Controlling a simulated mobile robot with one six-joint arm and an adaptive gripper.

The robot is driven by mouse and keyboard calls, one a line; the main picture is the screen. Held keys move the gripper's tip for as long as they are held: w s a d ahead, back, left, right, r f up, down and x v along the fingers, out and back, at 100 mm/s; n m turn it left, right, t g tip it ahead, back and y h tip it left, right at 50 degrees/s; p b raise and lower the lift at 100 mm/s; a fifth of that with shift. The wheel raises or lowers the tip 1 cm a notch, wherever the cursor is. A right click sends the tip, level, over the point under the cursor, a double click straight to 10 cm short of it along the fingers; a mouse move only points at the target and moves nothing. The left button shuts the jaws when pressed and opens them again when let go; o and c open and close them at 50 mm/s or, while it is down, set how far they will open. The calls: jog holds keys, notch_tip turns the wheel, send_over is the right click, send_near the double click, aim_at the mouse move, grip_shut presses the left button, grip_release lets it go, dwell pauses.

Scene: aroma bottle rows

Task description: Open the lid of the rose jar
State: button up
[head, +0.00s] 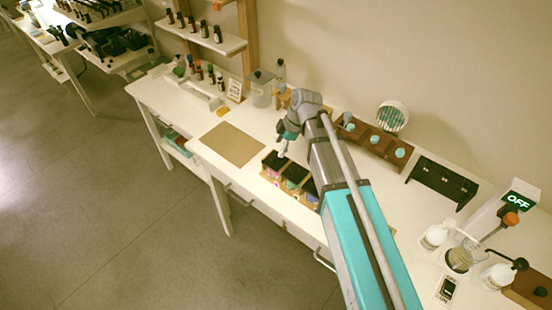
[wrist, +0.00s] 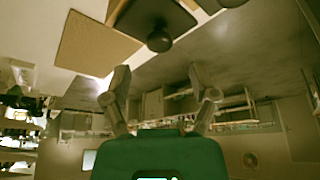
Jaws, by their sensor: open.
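A wooden rack (head: 264,168) on the white table holds a row of small jars with dark tops and coloured fronts. The labels are too small to tell which is the rose jar. My gripper (head: 284,146) is above the left end of this rack. In the wrist view my gripper (wrist: 159,80) is open, with nothing between its fingers. A dark lid with a round knob (wrist: 158,40) shows just beyond the fingertips, roughly centred between them and apart from them. The rack's right part is hidden behind my arm.
A brown mat (head: 233,145) lies left of the rack; it also shows in the wrist view (wrist: 95,42). Behind my arm stands a wooden holder (head: 378,141) with light-blue-topped items. A black stand (head: 443,181) and a device marked OFF (head: 519,200) are at the right.

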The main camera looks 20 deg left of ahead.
aim_at(274, 157)
jog(key=shift+b+x, duration=1.7)
jog(key=shift+x, duration=0.45)
grip_shut()
